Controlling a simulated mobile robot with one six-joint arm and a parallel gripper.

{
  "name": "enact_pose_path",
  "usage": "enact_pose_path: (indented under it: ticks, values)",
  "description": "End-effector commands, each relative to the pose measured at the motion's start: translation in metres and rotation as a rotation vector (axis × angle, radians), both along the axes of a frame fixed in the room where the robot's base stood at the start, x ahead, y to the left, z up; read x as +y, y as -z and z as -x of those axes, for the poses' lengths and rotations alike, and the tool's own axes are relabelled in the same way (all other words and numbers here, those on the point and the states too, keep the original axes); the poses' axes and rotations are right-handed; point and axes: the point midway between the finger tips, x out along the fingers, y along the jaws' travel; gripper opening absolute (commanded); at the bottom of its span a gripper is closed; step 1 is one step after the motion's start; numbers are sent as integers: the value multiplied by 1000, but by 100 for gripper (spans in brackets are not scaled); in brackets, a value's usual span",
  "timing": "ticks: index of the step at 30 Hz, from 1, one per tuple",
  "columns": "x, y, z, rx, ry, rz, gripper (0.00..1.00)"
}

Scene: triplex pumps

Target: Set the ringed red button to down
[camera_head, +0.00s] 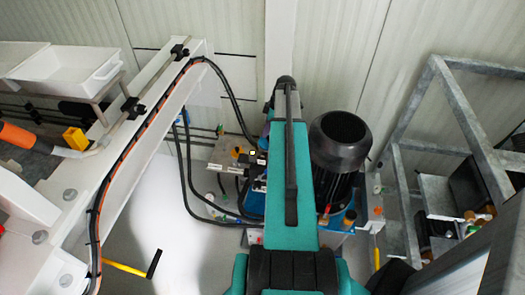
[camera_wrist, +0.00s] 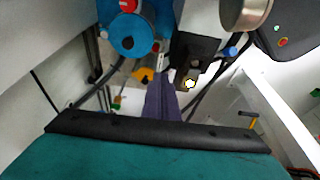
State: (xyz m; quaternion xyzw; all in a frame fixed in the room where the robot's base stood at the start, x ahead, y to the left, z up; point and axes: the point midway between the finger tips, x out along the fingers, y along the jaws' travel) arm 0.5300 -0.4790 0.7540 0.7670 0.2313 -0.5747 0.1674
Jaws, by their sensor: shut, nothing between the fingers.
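In the wrist view a small red button (camera_wrist: 283,42) sits beside a green one (camera_wrist: 277,28) on a dark rounded panel at the upper right. I cannot tell whether it is the ringed one or which way it is set. A red knob (camera_wrist: 129,5) also shows on a blue round part (camera_wrist: 130,33). My gripper (camera_wrist: 161,76) is shut and empty, left of and below the red button.
In the head view a black motor (camera_head: 341,140) stands just right of my arm. Black hoses (camera_head: 186,165) hang at left beside a white beam (camera_head: 140,125). A grey metal frame (camera_head: 465,120) stands at right. White trays (camera_head: 70,70) sit at the upper left.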

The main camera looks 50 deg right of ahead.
Motion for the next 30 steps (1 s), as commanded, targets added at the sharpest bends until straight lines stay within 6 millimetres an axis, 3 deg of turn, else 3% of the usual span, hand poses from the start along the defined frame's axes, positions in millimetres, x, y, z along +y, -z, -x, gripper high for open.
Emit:
enact_pose_path:
  ticks: [4, 17, 23, 30]
  values:
    - [-13, -5, 8, -6, 22, 7, 0]
    - [-13, -4, 9, -5, 23, 7, 0]
    - [-11, 8, 6, -5, 22, 6, 0]
    - [-7, 37, -1, -5, 22, 6, 0]
